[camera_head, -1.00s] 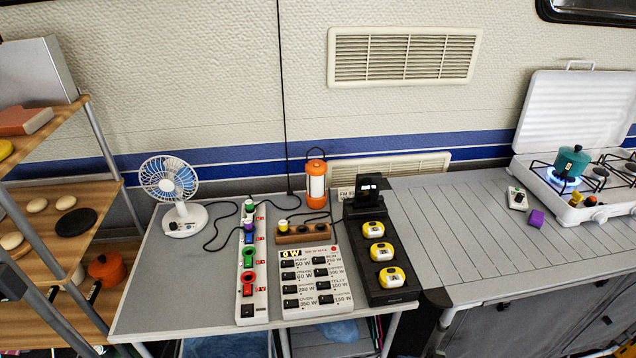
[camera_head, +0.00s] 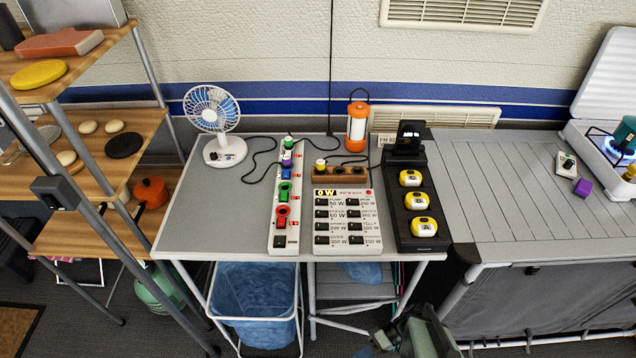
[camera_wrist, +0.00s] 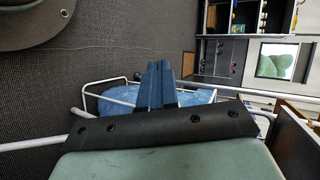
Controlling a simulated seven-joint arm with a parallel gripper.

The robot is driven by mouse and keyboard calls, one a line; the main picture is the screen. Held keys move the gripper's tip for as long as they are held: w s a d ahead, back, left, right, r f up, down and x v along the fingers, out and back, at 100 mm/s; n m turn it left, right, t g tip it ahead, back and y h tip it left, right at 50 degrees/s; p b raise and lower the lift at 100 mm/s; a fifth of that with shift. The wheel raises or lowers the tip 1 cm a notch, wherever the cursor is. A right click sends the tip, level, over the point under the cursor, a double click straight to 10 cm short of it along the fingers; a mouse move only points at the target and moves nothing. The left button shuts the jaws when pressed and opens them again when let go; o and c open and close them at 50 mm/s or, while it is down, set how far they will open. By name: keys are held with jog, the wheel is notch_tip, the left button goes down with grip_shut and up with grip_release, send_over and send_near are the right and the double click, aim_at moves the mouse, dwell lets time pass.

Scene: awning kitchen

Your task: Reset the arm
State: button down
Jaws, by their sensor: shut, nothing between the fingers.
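Behind the fingers there is a blue bag (camera_wrist: 120,103) in a white frame and dark carpet. In the head view part of my green and black arm shows at the bottom edge, right of centre, in front of and lower than the grey table (camera_head: 215,205). Its fingertips are hard to make out there.
On the table stand a fan (camera_head: 212,120), a power strip (camera_head: 285,200), a switch panel (camera_head: 343,225), an orange lantern (camera_head: 357,130) and a black charger (camera_head: 430,235). A blue-lined bin (camera_head: 255,300) stands below. Shelves (camera_head: 95,165) stand left; a grey counter (camera_head: 500,180) right.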

jog(key=s+d+f+m+g+h, duration=0.1)
jog(key=d+f+m+h, duration=0.3)
jog(key=h, duration=0.7)
jog(key=shift+s+d+f+m, duration=0.4)
jog(key=shift+s+f+m, duration=0.3)
jog(key=shift+f, duration=0.25)
